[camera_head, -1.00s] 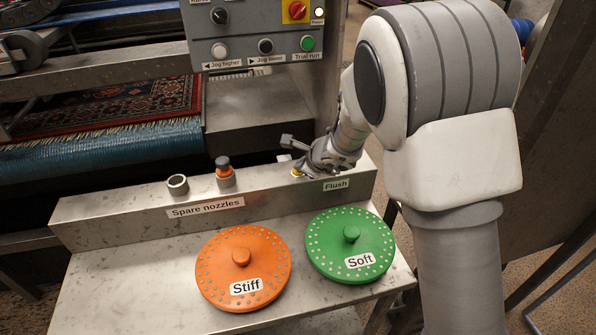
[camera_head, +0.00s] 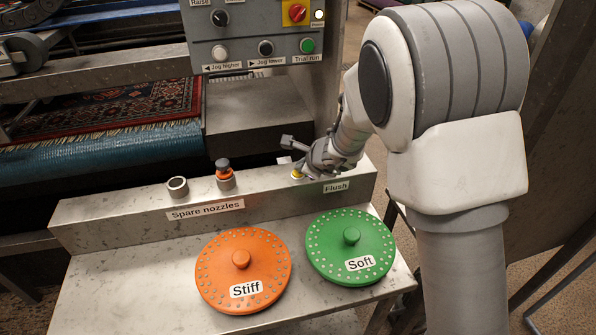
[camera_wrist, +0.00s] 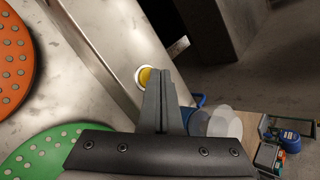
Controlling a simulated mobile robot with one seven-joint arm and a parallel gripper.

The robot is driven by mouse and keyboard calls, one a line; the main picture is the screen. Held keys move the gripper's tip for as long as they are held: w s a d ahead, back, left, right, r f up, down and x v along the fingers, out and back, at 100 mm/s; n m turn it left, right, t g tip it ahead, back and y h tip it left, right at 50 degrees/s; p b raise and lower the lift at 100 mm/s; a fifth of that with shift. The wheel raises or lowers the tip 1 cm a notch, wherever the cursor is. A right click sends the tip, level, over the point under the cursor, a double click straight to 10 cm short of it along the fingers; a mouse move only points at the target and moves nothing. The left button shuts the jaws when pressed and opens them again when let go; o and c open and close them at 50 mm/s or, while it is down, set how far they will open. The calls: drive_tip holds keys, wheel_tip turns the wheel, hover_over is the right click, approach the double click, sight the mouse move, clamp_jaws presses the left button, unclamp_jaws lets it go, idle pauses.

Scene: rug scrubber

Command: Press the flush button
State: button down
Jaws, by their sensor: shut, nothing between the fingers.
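The flush button is a yellow round button in a pale ring (camera_wrist: 146,76) on the metal ledge. In the head view the yellow button (camera_head: 297,176) shows beside my fingertips, above the "Flush" label (camera_head: 336,186) and to its left. My gripper (camera_head: 304,171) is shut and empty, reaching down to the ledge from the right. In the wrist view the closed fingers (camera_wrist: 161,74) overlap the button's right edge. I cannot tell whether the tips touch the button or whether it is pressed in.
An orange "Stiff" disc (camera_head: 215,274) and a green "Soft" disc (camera_head: 328,248) lie on the metal table in front. An empty nozzle holder (camera_head: 178,188) and an orange-and-grey nozzle (camera_head: 223,172) stand left on the ledge (camera_head: 110,215). A control panel (camera_head: 240,20) rises behind.

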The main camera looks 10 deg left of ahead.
drive_tip(key=shift+r, duration=0.45)
drive_tip(key=shift+r, duration=0.1)
wheel_tip(320, 180, up, 5)
drive_tip(key=p, duration=0.4)
idle(0.6)
